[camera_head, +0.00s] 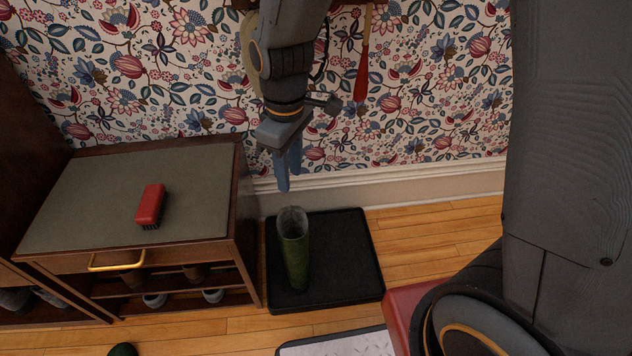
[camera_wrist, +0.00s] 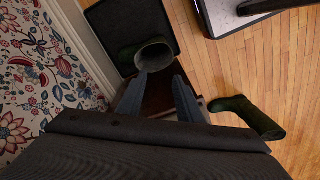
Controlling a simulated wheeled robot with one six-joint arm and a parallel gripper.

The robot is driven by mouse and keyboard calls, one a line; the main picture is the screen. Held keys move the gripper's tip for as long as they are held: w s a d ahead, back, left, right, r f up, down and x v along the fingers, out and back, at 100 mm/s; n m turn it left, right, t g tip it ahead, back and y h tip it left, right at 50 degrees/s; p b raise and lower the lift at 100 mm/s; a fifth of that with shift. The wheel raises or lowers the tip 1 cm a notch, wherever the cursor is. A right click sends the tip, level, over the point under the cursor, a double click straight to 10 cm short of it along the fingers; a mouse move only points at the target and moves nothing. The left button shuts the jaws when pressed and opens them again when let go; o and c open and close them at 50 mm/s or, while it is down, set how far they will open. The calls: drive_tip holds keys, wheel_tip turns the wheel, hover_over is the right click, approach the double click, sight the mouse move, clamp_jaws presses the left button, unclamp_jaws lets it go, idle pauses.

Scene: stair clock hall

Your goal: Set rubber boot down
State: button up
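A green rubber boot (camera_head: 295,255) stands upright on a black tray (camera_head: 342,265) on the floor, its grey-lined opening facing up. It also shows in the wrist view (camera_wrist: 152,55), just beyond my fingertips. My gripper (camera_head: 286,180) points down above the boot's opening, with a small gap visible between them. In the wrist view its two fingers (camera_wrist: 158,88) are apart and hold nothing. A second green boot (camera_wrist: 248,115) lies on its side on the wood floor; only a bit of it (camera_head: 122,350) shows in the head view.
A wooden shoe bench (camera_head: 90,200) with a grey top stands left of the tray, bearing a red brush (camera_head: 151,204). Shoes sit on its shelves. A flowered wall is behind. A red-ended tool (camera_head: 361,75) hangs there. A pale, dark-edged mat (camera_head: 345,345) lies in front.

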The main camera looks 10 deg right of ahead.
drive_tip(key=s+d+r+m, duration=0.3)
drive_tip(key=s+r+m, duration=0.3)
drive_tip(key=s+r, duration=0.4)
drive_tip(key=s, duration=0.4)
drive_tip(key=shift+d+r+m, duration=0.2)
drive_tip(key=shift+d+m, duration=0.05)
drive_tip(key=shift+m, duration=0.15)
drive_tip(key=d+r+m+p, duration=0.4)
drive_tip(key=d+r+p, duration=0.9)
drive_tip(key=p, duration=1)
wheel_tip(320, 180, up, 3)
drive_tip(key=shift+s+r, duration=0.15)
drive_tip(key=shift+s, duration=0.2)
